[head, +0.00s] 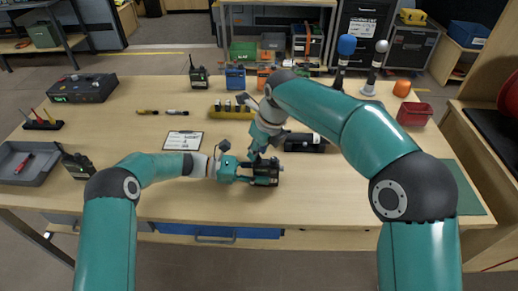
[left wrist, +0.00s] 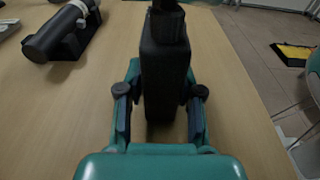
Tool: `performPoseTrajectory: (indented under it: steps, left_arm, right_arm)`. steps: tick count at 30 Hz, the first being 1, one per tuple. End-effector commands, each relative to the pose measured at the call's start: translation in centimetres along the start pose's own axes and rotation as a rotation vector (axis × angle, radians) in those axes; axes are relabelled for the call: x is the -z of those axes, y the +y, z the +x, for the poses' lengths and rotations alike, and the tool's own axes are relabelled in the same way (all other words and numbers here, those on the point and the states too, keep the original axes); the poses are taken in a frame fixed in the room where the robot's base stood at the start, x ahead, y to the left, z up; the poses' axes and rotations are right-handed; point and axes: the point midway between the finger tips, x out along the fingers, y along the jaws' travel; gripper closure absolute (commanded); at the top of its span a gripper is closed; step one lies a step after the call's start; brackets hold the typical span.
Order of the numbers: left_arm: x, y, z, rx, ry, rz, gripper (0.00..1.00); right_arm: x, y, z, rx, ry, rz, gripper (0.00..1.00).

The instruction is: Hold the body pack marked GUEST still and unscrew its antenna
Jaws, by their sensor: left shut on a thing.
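A black body pack (head: 266,171) is held near the front edge of the table; it also shows in the left wrist view (left wrist: 166,72). I cannot read a GUEST mark on it. My left gripper (head: 248,172) is shut on the pack from the left, with one finger on each side of it in the left wrist view (left wrist: 160,112). My right gripper (head: 259,150) is just above and behind the pack in the head view. Its fingertips are too small and overlapped to tell their state. The antenna is not clearly visible.
A black cylindrical device (head: 305,142) lies just behind the pack. A yellow holder (head: 230,112) and a white sheet (head: 183,140) lie farther back and left. A grey tray (head: 14,184) and an upright radio (head: 76,164) are at left. Bare table lies between.

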Motion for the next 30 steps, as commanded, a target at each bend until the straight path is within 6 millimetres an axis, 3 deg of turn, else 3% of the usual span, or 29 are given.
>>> performPoseTrajectory:
  steps: [2, 7, 17, 30]
  left_arm:
    - [0.02, -0.01, 0.01, 0.000, 0.000, 0.000, 1.00]
    - [0.02, -0.01, 0.01, 0.000, 0.000, 0.000, 1.00]
    - [0.02, 0.00, 0.01, 0.000, 0.000, 0.000, 1.00]
    - [0.01, 0.00, 0.01, 0.000, 0.000, 0.000, 1.00]
  right_arm:
    - [-0.01, 0.00, -0.01, 0.000, 0.000, -0.001, 0.75]
    - [-0.02, 0.00, -0.02, -0.001, -0.001, -0.002, 1.00]
    - [-0.03, -0.04, -0.02, -0.008, -0.001, -0.025, 1.00]
    - [-0.05, -0.03, -0.06, -0.106, -0.002, -0.339, 1.00]
